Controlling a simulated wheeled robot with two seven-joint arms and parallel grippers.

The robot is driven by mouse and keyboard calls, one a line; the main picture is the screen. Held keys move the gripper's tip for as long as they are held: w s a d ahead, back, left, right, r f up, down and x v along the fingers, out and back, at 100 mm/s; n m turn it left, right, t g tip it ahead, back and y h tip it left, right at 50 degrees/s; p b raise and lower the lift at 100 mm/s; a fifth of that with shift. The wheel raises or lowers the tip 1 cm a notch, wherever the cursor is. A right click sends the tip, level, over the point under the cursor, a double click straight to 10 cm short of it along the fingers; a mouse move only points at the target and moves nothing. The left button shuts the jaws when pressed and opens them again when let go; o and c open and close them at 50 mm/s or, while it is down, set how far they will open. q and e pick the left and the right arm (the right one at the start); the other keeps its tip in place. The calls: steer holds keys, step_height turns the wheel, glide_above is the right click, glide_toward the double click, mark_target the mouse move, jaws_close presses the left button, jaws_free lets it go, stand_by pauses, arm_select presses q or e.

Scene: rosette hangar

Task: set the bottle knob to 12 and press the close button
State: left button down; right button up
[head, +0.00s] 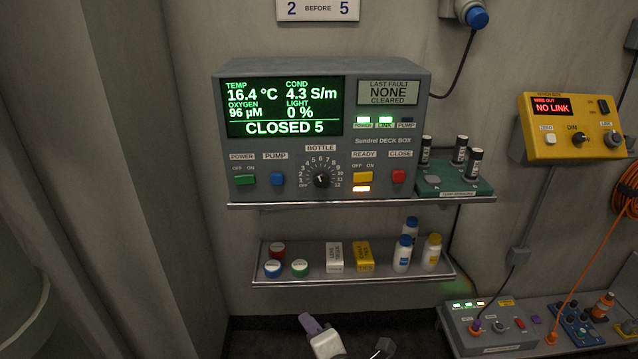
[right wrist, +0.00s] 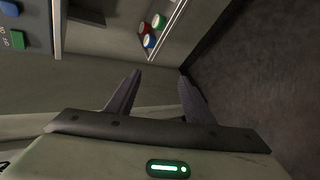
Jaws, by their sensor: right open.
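The grey deck box (head: 320,130) stands on a wall shelf. Its green screen (head: 284,107) reads CLOSED 5. The black bottle knob (head: 321,178) sits inside a numbered dial; I cannot tell for sure where its mark points. The red close button (head: 398,176) is at the panel's right, beyond the yellow ready switch (head: 362,177), which has a lit lamp below it. My right gripper (right wrist: 159,77) is open and empty, with its fingers apart. In the head view it is low at the bottom edge, below the lower shelf and well clear of the panel. My left gripper is not in view.
The lower shelf (head: 350,280) holds coloured caps, two small boxes and several bottles. A green battery holder (head: 452,182) stands right of the deck box. A yellow box (head: 572,127) hangs on the right wall. The space before the panel is clear.

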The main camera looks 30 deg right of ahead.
steer(key=w+d+r+n+t+h+p, duration=0.1)
steer(key=w+d+r+n+h, duration=0.2)
steer(key=r, duration=0.4)
steer(key=w+d+r+n+t+h, duration=0.1)
steer(key=w+d+r+n, duration=0.25)
steer(key=r, duration=0.25)
steer(key=n+t+h, duration=0.2)
steer(key=n+h, duration=0.1)
glide_toward(321, 182)
steer(key=p+x, duration=0.1)
steer(key=x, duration=0.5)
steer(key=shift+w+d+r, duration=0.15)
steer(key=shift+w+d, duration=0.05)
steer(key=shift+w, duration=0.1)
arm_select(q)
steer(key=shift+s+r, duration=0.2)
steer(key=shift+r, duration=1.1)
arm_select(e)
steer(key=shift+w+d, duration=0.35)
steer(key=shift+w, duration=0.15)
steer(key=c, duration=1)
steer(key=shift+m, duration=0.25)
steer(key=shift+c, duration=0.2)
